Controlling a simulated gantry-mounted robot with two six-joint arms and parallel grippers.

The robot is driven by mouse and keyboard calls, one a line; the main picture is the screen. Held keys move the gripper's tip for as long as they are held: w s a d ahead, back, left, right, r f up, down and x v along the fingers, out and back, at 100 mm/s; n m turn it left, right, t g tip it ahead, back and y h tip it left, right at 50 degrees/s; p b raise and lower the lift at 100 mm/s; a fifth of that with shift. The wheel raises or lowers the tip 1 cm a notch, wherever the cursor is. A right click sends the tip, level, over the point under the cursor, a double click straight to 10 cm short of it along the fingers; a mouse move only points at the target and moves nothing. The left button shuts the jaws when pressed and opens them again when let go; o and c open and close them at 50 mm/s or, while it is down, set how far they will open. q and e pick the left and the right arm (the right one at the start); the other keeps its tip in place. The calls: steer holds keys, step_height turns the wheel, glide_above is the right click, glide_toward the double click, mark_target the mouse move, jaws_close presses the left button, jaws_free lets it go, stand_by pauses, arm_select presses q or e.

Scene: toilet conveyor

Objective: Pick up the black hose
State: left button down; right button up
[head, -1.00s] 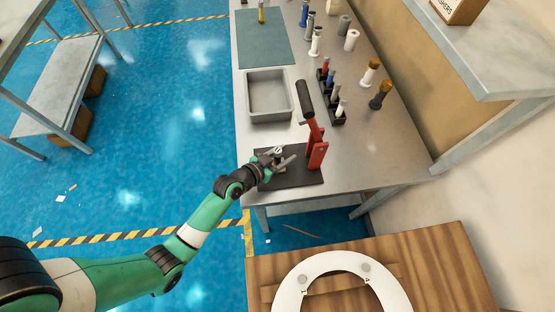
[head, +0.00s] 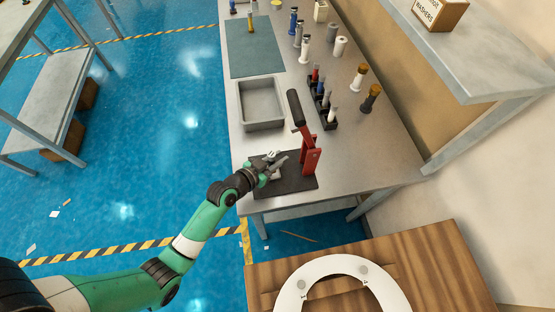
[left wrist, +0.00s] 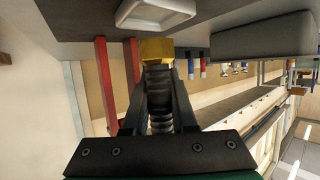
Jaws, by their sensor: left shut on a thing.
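In the left wrist view my left gripper (left wrist: 158,92) is shut on the black hose (left wrist: 159,108), a ribbed piece between its two dark fingers. A brass-coloured fitting (left wrist: 157,51) shows at the hose's far end, beyond the fingertips. In the head view my left gripper (head: 274,166) is low over the left part of a dark mat (head: 290,187) at the bench's near end. The hose is too small to make out in that view. I cannot tell whether it touches the mat. My right gripper is not in view.
A red lever press (head: 311,158) with a black handle (head: 295,108) stands just right of the gripper. A grey bin (head: 237,104) lies beyond. A black rack (head: 323,113) and several bottles stand further back. A wooden box with a toilet seat (head: 286,296) is in front.

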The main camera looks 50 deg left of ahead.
arm_select(q)
steer(key=s+d+r+p, duration=0.5)
steer(key=s+r, duration=0.5)
steer(key=s, duration=0.2)
steer(key=shift+s+d+r, duration=0.2)
steer(key=shift+d+r, duration=0.1)
steer(key=shift+d, duration=0.45)
